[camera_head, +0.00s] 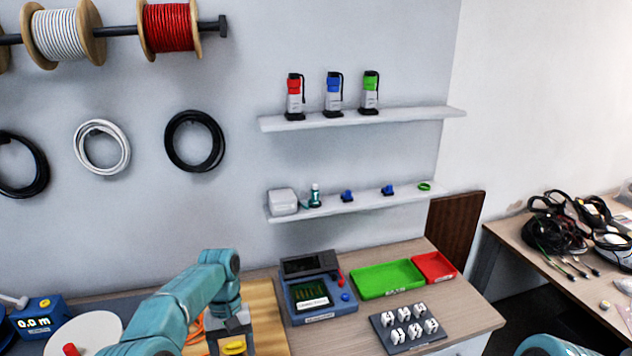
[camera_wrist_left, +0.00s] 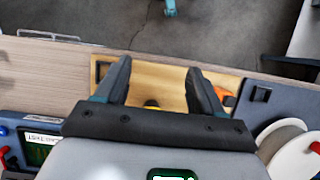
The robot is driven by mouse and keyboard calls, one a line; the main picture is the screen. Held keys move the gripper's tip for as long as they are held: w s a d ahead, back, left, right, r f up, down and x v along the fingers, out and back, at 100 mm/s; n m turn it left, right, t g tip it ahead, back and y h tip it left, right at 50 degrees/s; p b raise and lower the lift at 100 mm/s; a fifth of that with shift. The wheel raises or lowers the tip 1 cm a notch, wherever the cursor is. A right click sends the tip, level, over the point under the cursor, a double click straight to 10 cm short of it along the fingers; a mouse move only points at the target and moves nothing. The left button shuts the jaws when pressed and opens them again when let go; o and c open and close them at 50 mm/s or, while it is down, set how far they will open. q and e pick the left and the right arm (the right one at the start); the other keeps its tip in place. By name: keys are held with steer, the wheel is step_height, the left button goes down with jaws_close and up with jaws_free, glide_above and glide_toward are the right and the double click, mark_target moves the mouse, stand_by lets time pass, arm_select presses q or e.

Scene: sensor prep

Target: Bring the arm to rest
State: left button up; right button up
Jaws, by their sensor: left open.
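My left arm (camera_head: 185,300) comes in from the left, bends at a raised elbow and points down over the wooden board (camera_head: 265,315). Its gripper (camera_wrist_left: 158,82) shows in the left wrist view with its two dark fingers apart and nothing held between them. The wooden board (camera_wrist_left: 158,77) lies below the fingers. A small yellow thing (camera_head: 234,348) is at the gripper in the head view; its contact with the gripper cannot be told. Only a teal piece of my right arm (camera_head: 553,346) shows at the bottom right; its gripper is out of view.
A blue tester (camera_head: 318,300), green tray (camera_head: 388,279), red tray (camera_head: 434,267) and dark rack of white parts (camera_head: 408,329) stand right of the board. A white round plate (camera_head: 84,335) and blue meter (camera_head: 38,316) are left. Wall shelves (camera_head: 365,118) hold small devices.

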arm_select(q)
steer(key=s+d+f+t+h+b, duration=0.1)
steer(key=s+d+f, duration=0.15)
steer(key=f, duration=0.45)
steer(key=s+d+f+m+b, duration=0.1)
steer(key=s+f+b, duration=0.1)
steer(key=s+f, duration=0.35)
steer(key=s+d+f+t+h+b, duration=0.1)
steer(key=s+d+f, duration=0.1)
steer(key=f, duration=0.6)
steer(key=s+f+t+b, duration=0.1)
steer(key=s+f, duration=0.1)
steer(key=s, duration=0.7)
steer(key=s+f+t+b, duration=0.1)
steer(key=s+f, duration=0.1)
steer(key=s, duration=0.6)
steer(key=shift+s+d+f+t+h, duration=0.25)
steer(key=shift+s+d+t+h, duration=0.05)
steer(key=shift+s+d+h, duration=0.1)
steer(key=shift+a, duration=0.1)
